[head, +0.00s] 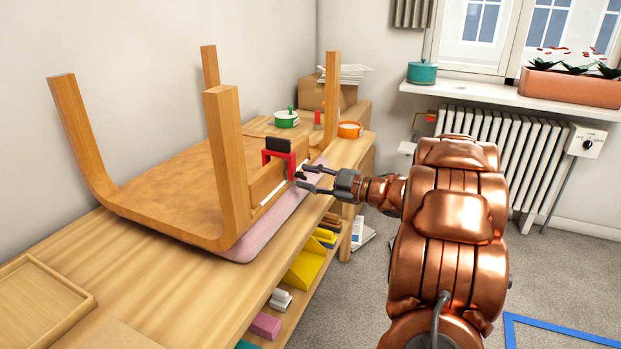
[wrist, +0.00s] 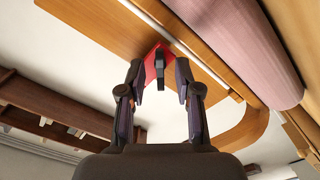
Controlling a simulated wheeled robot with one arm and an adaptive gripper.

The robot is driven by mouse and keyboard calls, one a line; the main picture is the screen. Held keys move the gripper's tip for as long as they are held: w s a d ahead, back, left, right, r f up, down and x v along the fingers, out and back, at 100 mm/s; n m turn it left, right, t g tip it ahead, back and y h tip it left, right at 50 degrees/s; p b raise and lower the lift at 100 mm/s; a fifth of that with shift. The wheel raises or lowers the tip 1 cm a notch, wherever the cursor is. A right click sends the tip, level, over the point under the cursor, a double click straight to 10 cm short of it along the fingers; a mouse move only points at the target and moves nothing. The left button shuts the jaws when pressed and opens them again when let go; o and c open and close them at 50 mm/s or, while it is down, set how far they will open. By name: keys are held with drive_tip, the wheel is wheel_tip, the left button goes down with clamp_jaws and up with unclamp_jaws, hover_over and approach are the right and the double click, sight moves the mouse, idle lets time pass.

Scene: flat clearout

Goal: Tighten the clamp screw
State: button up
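A red clamp (head: 278,157) with a black block at its top sits on the apron of an upturned wooden table (head: 228,160). In the wrist view the red clamp (wrist: 154,62) shows ahead of my gripper, with a dark bar-like part (wrist: 159,72) that looks like its screw end, between the two fingers. My gripper (head: 308,179) is to the right of the clamp, pointing at it. Its two fingers (wrist: 159,78) are spread, with a gap on both sides of the dark part. I cannot tell whether they touch it.
The table lies legs up on a pink mat (head: 268,222) on a wooden bench (head: 130,280). Its near leg (head: 228,150) rises left of the clamp. A green tin (head: 286,120) and orange roll (head: 349,130) stand behind. Carpet (head: 350,290) is open right of the bench.

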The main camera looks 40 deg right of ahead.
clamp_jaws()
